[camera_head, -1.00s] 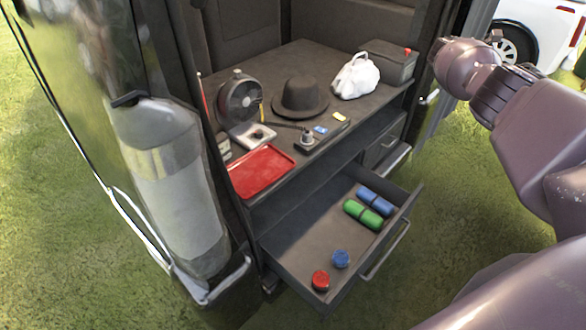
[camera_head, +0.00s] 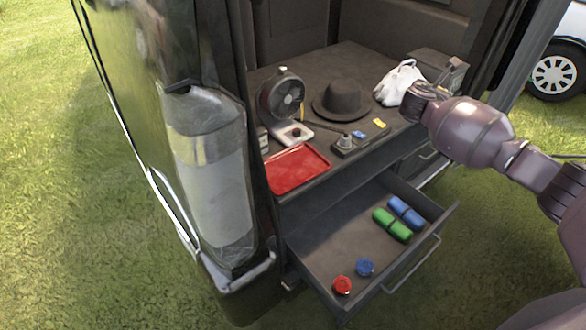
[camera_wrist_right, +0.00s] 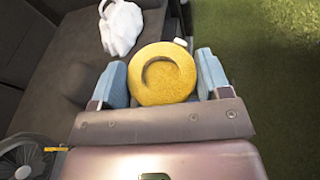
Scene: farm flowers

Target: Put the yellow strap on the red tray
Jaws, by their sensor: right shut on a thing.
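The yellow strap (camera_wrist_right: 162,75) is a round yellow roll with a dark curved mark and a pale tab at its edge. It sits between the two blue-grey fingers of my right gripper (camera_wrist_right: 160,72), which is shut on it. In the head view my right gripper (camera_head: 425,98) is near the right end of the dark worktop, by the white bag, and I cannot make out the strap there. The red tray (camera_head: 297,168) lies empty at the front left of the worktop, well left of the gripper. My left gripper is not in view.
A black hat (camera_head: 343,100), a fan (camera_head: 284,95) and a white bag (camera_head: 399,82) stand on the worktop (camera_head: 337,62). Below, an open drawer (camera_head: 345,235) holds blue and green rolls (camera_head: 392,224), a blue lid (camera_head: 365,267) and a red lid (camera_head: 342,285).

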